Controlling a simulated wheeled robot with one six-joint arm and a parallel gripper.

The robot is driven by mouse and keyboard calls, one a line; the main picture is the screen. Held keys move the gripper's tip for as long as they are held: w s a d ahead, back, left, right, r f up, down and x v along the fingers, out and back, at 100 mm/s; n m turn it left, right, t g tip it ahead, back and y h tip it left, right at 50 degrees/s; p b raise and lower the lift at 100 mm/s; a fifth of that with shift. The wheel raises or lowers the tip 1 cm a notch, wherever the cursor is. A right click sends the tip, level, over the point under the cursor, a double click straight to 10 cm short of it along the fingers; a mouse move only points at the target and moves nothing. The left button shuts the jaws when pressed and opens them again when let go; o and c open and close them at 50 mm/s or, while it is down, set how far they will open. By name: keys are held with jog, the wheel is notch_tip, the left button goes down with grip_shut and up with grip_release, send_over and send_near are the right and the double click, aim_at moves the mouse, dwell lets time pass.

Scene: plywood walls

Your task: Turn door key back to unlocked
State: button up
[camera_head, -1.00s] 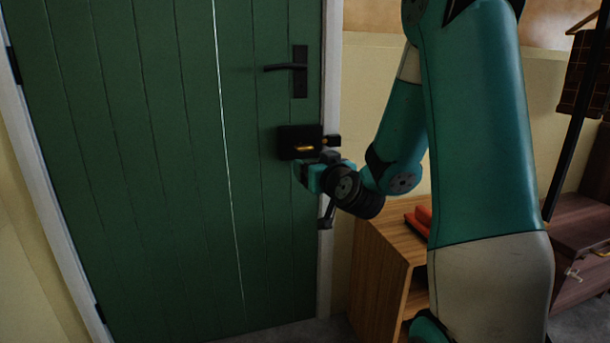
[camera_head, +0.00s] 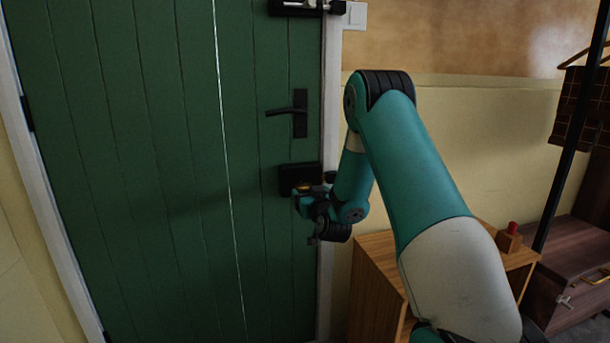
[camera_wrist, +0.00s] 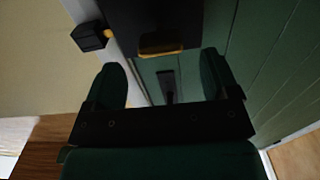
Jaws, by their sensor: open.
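A black lock case (camera_head: 299,177) is fixed on the green door (camera_head: 170,170) below the door handle (camera_head: 290,113). It also shows at the top of the wrist view (camera_wrist: 145,18). A gold-yellow key (camera_wrist: 162,49) lies crosswise on the case in the wrist view. In the head view only a small bit of gold shows, partly hidden by my gripper (camera_head: 303,199). In the wrist view my gripper (camera_wrist: 163,76) is open, its two green fingers apart with nothing between them. The key appears just beyond the fingertips; I cannot tell whether they touch.
A wooden cabinet (camera_head: 374,290) stands right of the door, close below my arm. A red-topped block (camera_head: 510,237) rests on it. A coat rack post (camera_head: 560,150) and a dark chest (camera_head: 575,285) are farther right. A bolt (camera_head: 300,7) is above the handle.

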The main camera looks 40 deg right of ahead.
aim_at(306, 189)
jog(key=x, duration=0.5)
jog(key=shift+a, duration=0.1)
jog(key=shift+c, duration=0.2)
jog(key=c, duration=0.9)
